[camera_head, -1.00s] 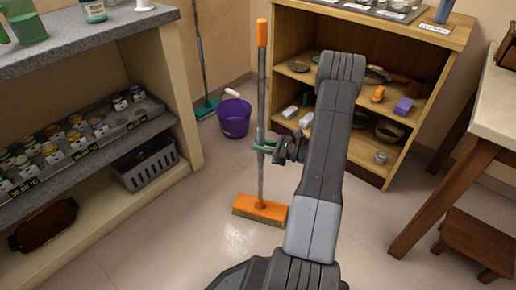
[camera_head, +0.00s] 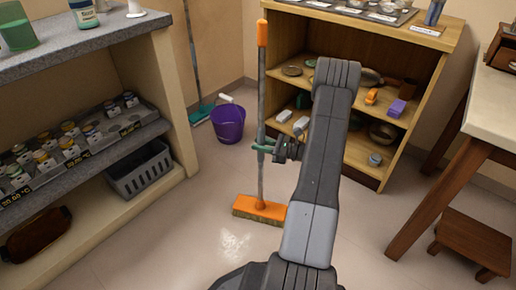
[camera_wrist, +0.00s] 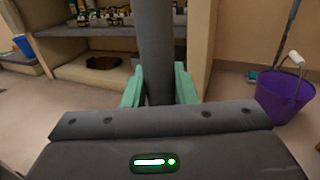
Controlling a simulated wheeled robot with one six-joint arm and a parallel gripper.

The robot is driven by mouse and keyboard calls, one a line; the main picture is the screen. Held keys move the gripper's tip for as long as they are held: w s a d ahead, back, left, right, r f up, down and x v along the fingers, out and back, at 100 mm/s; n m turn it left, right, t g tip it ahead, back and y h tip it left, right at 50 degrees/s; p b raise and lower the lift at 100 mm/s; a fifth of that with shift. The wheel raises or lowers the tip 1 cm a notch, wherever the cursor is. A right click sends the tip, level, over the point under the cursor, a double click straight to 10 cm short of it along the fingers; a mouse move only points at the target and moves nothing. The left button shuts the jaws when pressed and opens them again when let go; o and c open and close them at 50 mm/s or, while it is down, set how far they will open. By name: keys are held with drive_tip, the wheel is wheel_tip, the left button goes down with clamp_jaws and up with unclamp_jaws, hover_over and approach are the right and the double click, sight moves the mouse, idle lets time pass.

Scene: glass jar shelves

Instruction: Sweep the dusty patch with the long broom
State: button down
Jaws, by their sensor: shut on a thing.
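The long broom has a grey pole (camera_head: 262,95) with an orange top and an orange head (camera_head: 259,208) with pale bristles. It stands nearly upright, its head at floor level. My gripper (camera_head: 265,146) is shut around the pole about midway down. In the wrist view the pole (camera_wrist: 156,50) runs between the green fingers of my gripper (camera_wrist: 159,88). A pale, bright area (camera_head: 232,243) shows on the floor just in front of the head; I cannot tell whether it is dust or glare.
A purple bucket (camera_head: 228,124) stands behind the broom, with another green-headed broom (camera_head: 201,112) beside it. A jar shelf (camera_head: 165,100) stands at left, a wooden shelf (camera_head: 400,180) behind right, and a table (camera_head: 497,115) with a stool (camera_head: 475,240) at right. The middle floor is clear.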

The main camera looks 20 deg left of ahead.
drive_tip(key=shift+w+d, duration=0.1)
drive_tip(key=shift+w, duration=0.05)
drive_tip(key=w, duration=0.1)
drive_tip(key=w+d, duration=0.1)
drive_tip(key=w, duration=0.1)
drive_tip(key=shift+d+r+b, duration=0.1)
drive_tip(key=shift+b, duration=0.2)
idle(0.3)
drive_tip(key=shift+r, duration=0.15)
wheel_tip(320, 180, up, 7)
drive_tip(key=p, duration=0.4)
idle(0.5)
drive_tip(key=shift+f, duration=0.2)
idle(0.8)
